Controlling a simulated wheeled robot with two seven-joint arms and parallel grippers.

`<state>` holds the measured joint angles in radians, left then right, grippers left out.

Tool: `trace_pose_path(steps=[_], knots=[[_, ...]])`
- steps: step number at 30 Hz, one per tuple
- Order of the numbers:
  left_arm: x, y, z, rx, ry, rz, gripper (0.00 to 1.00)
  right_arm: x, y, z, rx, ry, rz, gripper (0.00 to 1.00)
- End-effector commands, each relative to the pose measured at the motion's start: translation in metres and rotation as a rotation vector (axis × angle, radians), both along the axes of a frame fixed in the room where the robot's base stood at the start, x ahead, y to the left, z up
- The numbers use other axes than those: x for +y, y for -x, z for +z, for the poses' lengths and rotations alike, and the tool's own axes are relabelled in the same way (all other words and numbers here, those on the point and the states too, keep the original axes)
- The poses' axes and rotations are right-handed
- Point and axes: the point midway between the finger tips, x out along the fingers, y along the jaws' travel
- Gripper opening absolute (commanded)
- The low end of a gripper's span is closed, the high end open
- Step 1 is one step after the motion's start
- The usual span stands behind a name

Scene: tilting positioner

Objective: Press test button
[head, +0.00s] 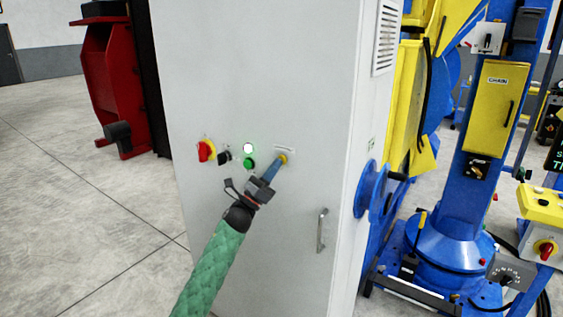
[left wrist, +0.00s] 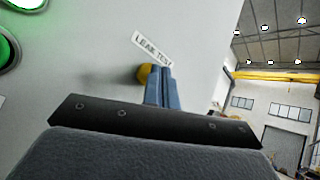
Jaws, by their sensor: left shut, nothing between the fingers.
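A yellow button (head: 284,158) sits on the front of the white cabinet (head: 260,60), under a small label. In the left wrist view the label (left wrist: 153,49) reads "LEAK TEST", and the yellow button (left wrist: 144,75) is just below it. My left gripper (head: 281,163) is shut and empty, its blue fingertips at the button. In the left wrist view its fingertips (left wrist: 161,72) cover the right part of the button. They seem to touch it, but I cannot tell whether it is pressed in. My right gripper is not in view.
Left of the button are a lit white-green lamp (head: 248,148), a green button (head: 249,163), a black switch (head: 224,157) and a red-and-yellow rotary switch (head: 206,150). A door handle (head: 321,230) is lower right. The blue and yellow positioner (head: 452,215) stands to the right.

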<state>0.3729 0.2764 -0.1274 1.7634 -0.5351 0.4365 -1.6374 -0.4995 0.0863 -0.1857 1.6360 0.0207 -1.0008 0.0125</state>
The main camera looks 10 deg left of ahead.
Motion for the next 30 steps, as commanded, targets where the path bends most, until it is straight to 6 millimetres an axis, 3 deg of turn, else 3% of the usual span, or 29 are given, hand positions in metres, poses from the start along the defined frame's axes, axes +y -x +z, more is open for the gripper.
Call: trace_pose_path(steps=[30], knots=[[-0.0029, -0.0077, -0.0002, 0.0, 0.001, -0.001, 0.0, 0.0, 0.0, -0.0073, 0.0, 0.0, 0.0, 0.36]])
